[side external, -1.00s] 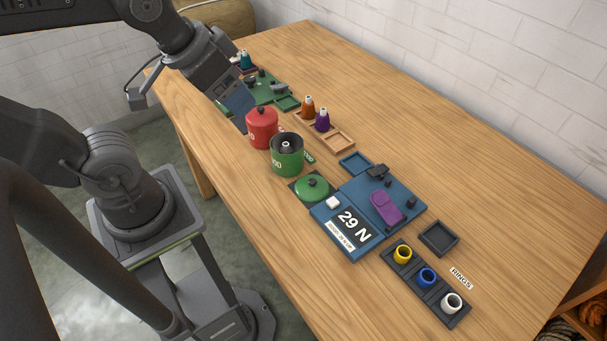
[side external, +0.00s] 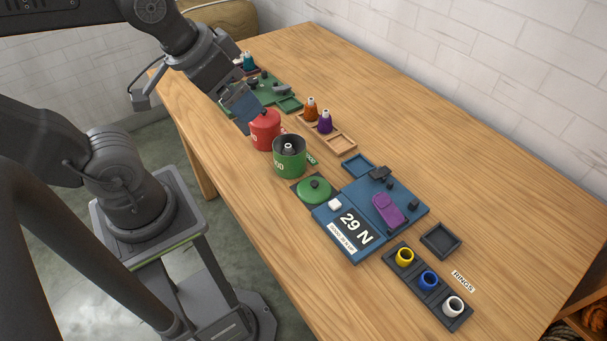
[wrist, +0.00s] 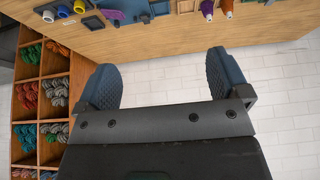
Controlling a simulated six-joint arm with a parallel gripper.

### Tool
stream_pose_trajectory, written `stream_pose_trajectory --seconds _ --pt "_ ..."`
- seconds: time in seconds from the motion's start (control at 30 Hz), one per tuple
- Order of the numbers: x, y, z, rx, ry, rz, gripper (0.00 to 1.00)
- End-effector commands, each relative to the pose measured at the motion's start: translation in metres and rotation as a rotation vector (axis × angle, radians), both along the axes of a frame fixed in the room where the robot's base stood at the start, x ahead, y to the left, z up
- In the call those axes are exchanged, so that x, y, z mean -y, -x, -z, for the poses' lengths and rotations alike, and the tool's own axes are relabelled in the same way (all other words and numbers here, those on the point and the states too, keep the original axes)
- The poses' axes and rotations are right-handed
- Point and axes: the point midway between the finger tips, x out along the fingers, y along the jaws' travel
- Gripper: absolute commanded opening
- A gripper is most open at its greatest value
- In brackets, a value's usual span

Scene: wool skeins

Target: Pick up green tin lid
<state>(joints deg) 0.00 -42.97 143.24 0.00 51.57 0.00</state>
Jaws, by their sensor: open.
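My gripper (side external: 243,108) is above and behind the red tin (side external: 265,127), well to the left of the green lid. In the wrist view my gripper (wrist: 165,82) has its two blue padded fingers wide apart with nothing between them. The lid is not identifiable in the wrist view.
A blue board (side external: 347,224) with a "29 N" panel and a purple piece (side external: 388,209) is right of the lid. A dark tray (side external: 427,284) holds yellow, blue and white rings. Orange and purple cones (side external: 325,123) stand behind the tins.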

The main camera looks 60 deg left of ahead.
Motion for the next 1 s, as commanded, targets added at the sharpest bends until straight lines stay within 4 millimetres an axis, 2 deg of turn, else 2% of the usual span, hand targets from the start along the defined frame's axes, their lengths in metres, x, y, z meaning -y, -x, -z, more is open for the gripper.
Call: stream_pose_trajectory --seconds 0.3,0.47,0.57,0.77,1.0 --pt "0.000 -0.002 0.000 -0.005 -0.007 0.012 0.99" --pt "0.001 -0.020 0.007 -0.061 -0.089 0.159 0.99" --pt "0.003 -0.043 0.019 -0.125 -0.180 0.348 0.99" --pt "0.011 -0.091 0.058 -0.258 -0.356 0.804 0.99" --pt "0.024 -0.136 0.126 -0.388 -0.491 1.354 0.99"
